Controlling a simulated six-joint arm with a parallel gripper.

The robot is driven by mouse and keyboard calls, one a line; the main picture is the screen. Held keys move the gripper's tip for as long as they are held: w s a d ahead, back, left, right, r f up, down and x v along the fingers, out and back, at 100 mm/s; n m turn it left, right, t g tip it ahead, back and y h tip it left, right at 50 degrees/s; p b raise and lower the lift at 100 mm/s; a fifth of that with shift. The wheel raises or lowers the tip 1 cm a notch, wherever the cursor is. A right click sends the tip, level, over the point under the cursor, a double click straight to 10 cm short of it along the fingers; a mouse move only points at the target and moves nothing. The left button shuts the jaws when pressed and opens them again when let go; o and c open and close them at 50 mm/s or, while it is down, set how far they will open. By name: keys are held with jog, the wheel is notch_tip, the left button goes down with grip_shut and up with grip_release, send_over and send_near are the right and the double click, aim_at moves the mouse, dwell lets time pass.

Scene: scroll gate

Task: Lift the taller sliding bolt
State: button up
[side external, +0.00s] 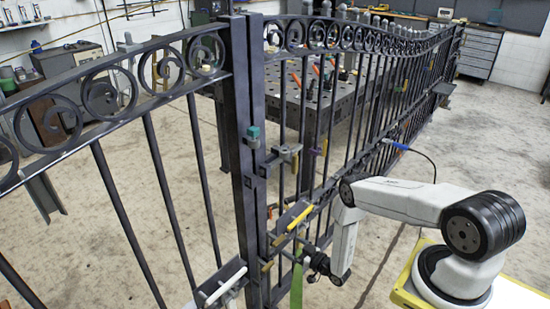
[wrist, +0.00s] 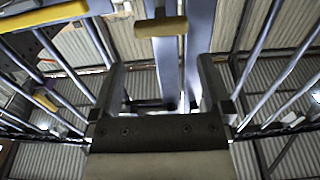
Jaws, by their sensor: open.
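My gripper (side external: 304,255) is low at the gate's middle post, on the side nearer the arm. In the wrist view my gripper (wrist: 162,72) looks upward, its two dark fingers wide apart with nothing between them. A yellow crossbar handle (wrist: 161,26) shows above the gap between the fingers, apart from them. In the side view a yellow handle (side external: 300,217) sits on a bracket by the post, above my gripper. A white handle (side external: 226,286) sits lower on the left gate leaf. I cannot tell which bolt is the taller one.
The dark scroll gate (side external: 243,170) stands close to my arm, its vertical bars on both sides. A teal-capped piece (side external: 253,133) and a grey clamp (side external: 286,153) stick out of the post. A perforated table (side external: 335,110) stands behind.

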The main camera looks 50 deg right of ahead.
aim_at(279, 239)
jog(key=shift+s+a+f, duration=0.1)
jog(key=shift+s+f, duration=0.2)
jog(key=shift+s, duration=0.2)
jog(key=shift+w, duration=3.9)
jog(key=shift+c, duration=0.2)
grip_shut()
